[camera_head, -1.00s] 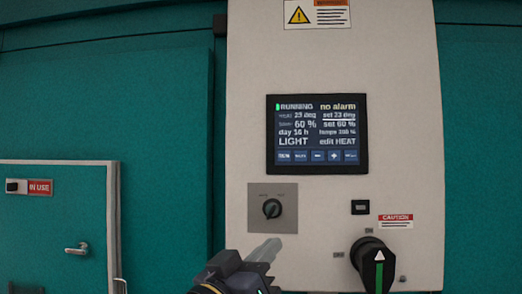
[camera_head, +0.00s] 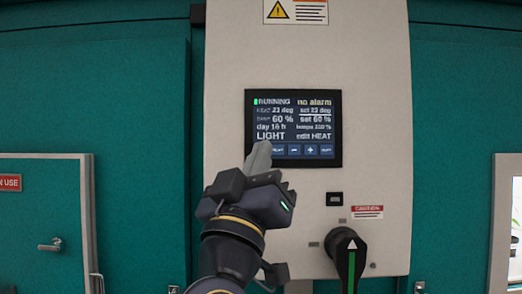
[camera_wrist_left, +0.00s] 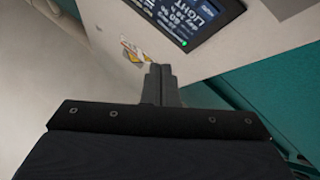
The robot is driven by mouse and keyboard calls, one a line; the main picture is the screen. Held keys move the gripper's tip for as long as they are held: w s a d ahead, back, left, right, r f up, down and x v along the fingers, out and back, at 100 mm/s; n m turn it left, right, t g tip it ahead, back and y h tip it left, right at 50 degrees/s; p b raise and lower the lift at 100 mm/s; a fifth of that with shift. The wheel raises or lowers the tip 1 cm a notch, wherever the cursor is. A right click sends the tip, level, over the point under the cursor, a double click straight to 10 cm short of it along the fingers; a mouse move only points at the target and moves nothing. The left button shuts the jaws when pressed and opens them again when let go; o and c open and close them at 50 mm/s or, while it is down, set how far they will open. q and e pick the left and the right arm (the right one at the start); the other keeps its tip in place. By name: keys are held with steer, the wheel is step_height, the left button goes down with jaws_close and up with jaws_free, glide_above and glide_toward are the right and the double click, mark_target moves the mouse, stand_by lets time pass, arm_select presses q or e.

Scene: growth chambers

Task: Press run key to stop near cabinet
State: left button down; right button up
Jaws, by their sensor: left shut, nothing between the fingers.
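The touchscreen (camera_head: 320,128) is on the pale control cabinet (camera_head: 385,140). It reads RUNNING with a green mark, no alarm, LIGHT and edit HEAT. A row of blue keys (camera_head: 294,150) runs along its bottom; the leftmost key is hidden behind my fingers. My left gripper (camera_head: 260,152) is shut and empty, its tips over the lower left corner of the screen in the head view. I cannot tell whether they touch it. The left wrist view shows the shut fingers (camera_wrist_left: 161,70) below part of the tilted screen (camera_wrist_left: 180,20). My right gripper is not in view.
A black rotary handle (camera_head: 345,252) sticks out at the lower right of the cabinet. A small black switch (camera_head: 334,199) and a caution label (camera_head: 367,212) are above it. The other selector is hidden behind my left gripper. Teal walls and a door (camera_head: 40,220) flank the cabinet.

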arm_select(q)
steer(key=w, duration=0.8)
steer(key=shift+w+p, duration=0.25)
steer(key=shift+p, duration=0.1)
steer(key=shift+w, duration=0.15)
stand_by(1.6)
steer(key=shift+w, duration=0.25)
steer(key=shift+w, duration=0.3)
stand_by(0.5)
steer(key=shift+s, duration=0.1)
steer(key=shift+s+b, duration=0.5)
steer(key=shift+s, duration=0.15)
